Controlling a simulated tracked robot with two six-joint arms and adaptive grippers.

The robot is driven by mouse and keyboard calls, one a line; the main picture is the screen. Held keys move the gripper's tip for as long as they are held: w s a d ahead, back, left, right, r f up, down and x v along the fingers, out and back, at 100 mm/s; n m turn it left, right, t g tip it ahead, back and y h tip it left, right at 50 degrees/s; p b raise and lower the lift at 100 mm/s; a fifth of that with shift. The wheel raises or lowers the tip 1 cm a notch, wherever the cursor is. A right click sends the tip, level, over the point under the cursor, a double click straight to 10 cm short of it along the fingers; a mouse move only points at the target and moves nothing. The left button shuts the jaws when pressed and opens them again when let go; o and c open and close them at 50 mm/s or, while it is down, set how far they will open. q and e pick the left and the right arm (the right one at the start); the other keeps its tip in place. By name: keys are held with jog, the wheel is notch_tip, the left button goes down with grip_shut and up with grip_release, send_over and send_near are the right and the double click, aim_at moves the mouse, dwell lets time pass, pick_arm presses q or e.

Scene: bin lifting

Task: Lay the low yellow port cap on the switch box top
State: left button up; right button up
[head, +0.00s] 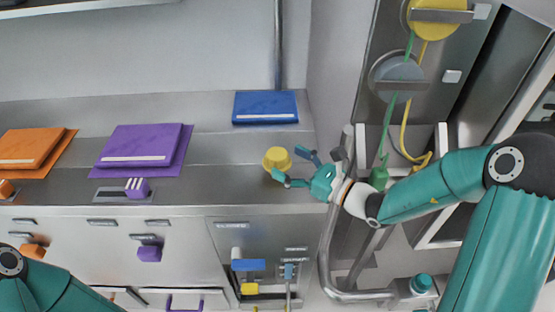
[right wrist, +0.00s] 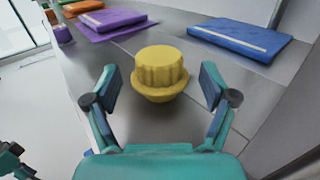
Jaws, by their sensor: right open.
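A yellow cap (head: 277,158), round with a ribbed crown and a wider flange below, is over the steel counter (head: 225,180) near its right end. It appears to stand upright there. My right gripper (head: 294,166) is open beside it, on its right in the head view. In the right wrist view the yellow cap (right wrist: 160,70) shows just ahead of and between the spread fingers (right wrist: 160,90), with gaps on both sides. I cannot tell which surface is the switch box top. My left gripper is out of view; only part of my left arm shows at bottom left.
A blue flat case (head: 265,107) lies behind the cap; purple (head: 140,145) and orange (head: 30,147) ones lie further left. A bent steel pipe (head: 328,260) and a wall panel with a yellow disc (head: 437,18) and cables stand at right. The counter between purple case and cap is clear.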

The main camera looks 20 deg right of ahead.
aim_at(286, 160)
jog(key=shift+p+x, duration=0.3)
jog(key=shift+x, duration=1.65)
jog(key=shift+r, duration=0.1)
jog(key=c, duration=1.2)
jog(key=shift+c, duration=0.5)
jog(key=shift+r, duration=0.1)
